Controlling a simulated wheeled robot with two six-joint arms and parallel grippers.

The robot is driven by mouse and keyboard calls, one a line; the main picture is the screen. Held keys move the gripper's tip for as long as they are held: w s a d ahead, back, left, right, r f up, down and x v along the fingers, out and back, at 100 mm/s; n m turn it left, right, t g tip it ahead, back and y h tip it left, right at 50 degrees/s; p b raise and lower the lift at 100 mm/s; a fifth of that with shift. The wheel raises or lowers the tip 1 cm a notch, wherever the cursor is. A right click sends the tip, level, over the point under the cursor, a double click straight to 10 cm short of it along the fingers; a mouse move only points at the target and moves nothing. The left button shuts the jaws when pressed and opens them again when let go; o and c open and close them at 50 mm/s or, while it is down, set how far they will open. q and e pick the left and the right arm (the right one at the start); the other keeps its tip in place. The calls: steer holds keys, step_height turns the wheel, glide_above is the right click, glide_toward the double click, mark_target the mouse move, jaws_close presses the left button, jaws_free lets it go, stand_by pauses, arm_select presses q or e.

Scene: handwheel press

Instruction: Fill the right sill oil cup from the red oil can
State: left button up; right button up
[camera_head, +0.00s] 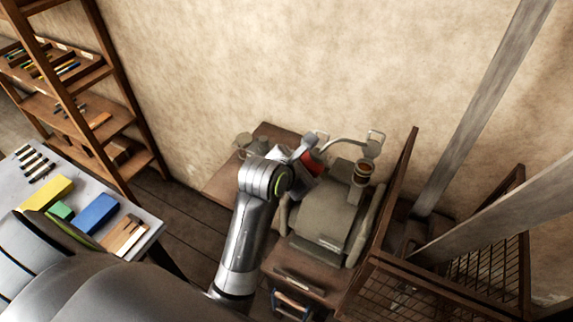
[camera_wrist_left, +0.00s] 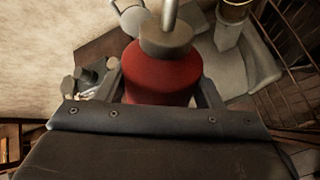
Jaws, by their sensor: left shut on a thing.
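The red oil can (camera_head: 314,162) is in my left gripper (camera_head: 308,168), above the back of the grey-green machine (camera_head: 328,213). In the left wrist view, the can's red body (camera_wrist_left: 160,78) is between the fingers, with a tan collar and a pale spout rising out of frame. A cup with a brass-coloured rim (camera_head: 362,172) stands at the machine's back right, to the right of the can; its top also shows in the left wrist view (camera_wrist_left: 235,10). A thin curved grey piece reaches right from near the can, above this cup. My right gripper is not in view.
The machine stands on a wooden bench (camera_head: 232,178) against the wall. Grey items (camera_head: 244,144) stand at its back left. A wooden mesh guard (camera_head: 390,195) rises close on the right. A table with coloured blocks (camera_head: 95,212) and a shelf (camera_head: 70,105) are left.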

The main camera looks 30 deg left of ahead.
mark_target(321, 170)
arm_select(q)
steer(key=shift+w+d, duration=0.15)
steer(key=shift+d, duration=0.1)
steer(key=shift+w+d+f, duration=0.15)
steer(key=shift+w+d, duration=0.1)
steer(key=shift+d, duration=0.05)
steer(key=shift+w+d+f+n+t+h, duration=0.15)
steer(key=shift+w+d+n+t+h, duration=0.15)
steer(key=shift+d+h, duration=0.2)
steer(key=shift+w+d+f+n+t+h, duration=0.1)
steer(key=shift+w+d+n+t+h, duration=0.15)
steer(key=shift+d+t+h, duration=0.2)
steer(key=shift+w+d, duration=0.1)
steer(key=shift+d, duration=0.05)
steer(key=shift+t, duration=0.25)
steer(key=shift+d+n+h, duration=0.1)
steer(key=shift+n+h, duration=0.15)
steer(key=shift+w, duration=0.1)
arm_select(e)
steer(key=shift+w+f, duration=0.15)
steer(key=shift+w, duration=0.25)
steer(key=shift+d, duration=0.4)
